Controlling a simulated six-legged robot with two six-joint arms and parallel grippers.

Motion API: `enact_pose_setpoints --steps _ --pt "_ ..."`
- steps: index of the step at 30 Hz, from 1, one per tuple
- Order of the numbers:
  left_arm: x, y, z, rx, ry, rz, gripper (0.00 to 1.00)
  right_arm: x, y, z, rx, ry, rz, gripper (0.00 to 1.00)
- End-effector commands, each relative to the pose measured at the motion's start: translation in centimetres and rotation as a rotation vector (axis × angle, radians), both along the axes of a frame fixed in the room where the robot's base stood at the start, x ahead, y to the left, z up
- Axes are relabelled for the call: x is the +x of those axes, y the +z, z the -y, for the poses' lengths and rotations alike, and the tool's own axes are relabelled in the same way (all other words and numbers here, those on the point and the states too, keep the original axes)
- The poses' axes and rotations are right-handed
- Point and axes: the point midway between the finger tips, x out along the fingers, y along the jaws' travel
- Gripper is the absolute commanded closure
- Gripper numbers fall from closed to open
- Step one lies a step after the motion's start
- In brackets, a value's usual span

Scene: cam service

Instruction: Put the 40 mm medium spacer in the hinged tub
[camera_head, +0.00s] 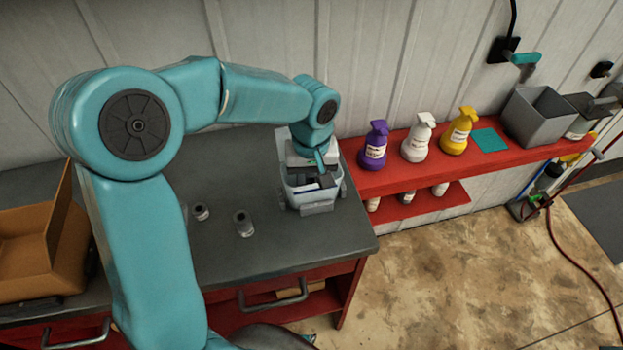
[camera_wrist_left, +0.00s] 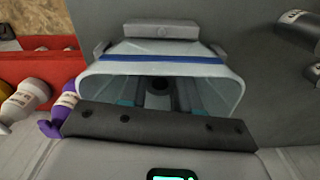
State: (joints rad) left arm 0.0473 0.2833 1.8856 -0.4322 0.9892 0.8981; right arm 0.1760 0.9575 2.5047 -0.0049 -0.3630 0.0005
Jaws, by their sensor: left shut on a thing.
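The hinged tub (camera_head: 296,199) stands on the dark bench near its right end. It is pale blue-grey, with a blue band and a grey front latch (camera_wrist_left: 165,30), and its mouth is open. My left gripper (camera_wrist_left: 157,103) reaches down into the tub's mouth, fingers partly hidden by a dark bar in the wrist view. It is shut on a dark round piece (camera_wrist_left: 158,85), seemingly the medium spacer; its size cannot be read. The head view hides this piece. A shorter grey spacer (camera_head: 200,212) and a taller one (camera_head: 244,223) stand on the bench. My right gripper is not in view.
An orange-brown bin (camera_head: 38,240) stands at the bench's left. A red shelf (camera_head: 390,182) on the right bears purple (camera_head: 374,148), white (camera_head: 417,140) and yellow (camera_head: 458,133) spray bottles and a grey box (camera_head: 540,118). The bench front is clear.

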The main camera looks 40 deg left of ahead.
Motion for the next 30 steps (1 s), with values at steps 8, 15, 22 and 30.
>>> enact_pose_setpoints --steps 8,15,22,30 --pt "0.0 -0.2 0.0 0.0 0.0 0.0 0.99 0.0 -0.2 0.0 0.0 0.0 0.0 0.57" --pt "0.0 -0.5 0.0 0.0 0.0 0.0 0.99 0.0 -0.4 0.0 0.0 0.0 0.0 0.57" --pt "0.0 -0.8 0.0 0.0 0.0 0.0 0.99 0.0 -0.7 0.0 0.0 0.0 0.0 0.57" --pt "0.0 -1.1 0.0 0.0 0.0 0.0 0.99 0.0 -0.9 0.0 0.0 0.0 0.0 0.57"
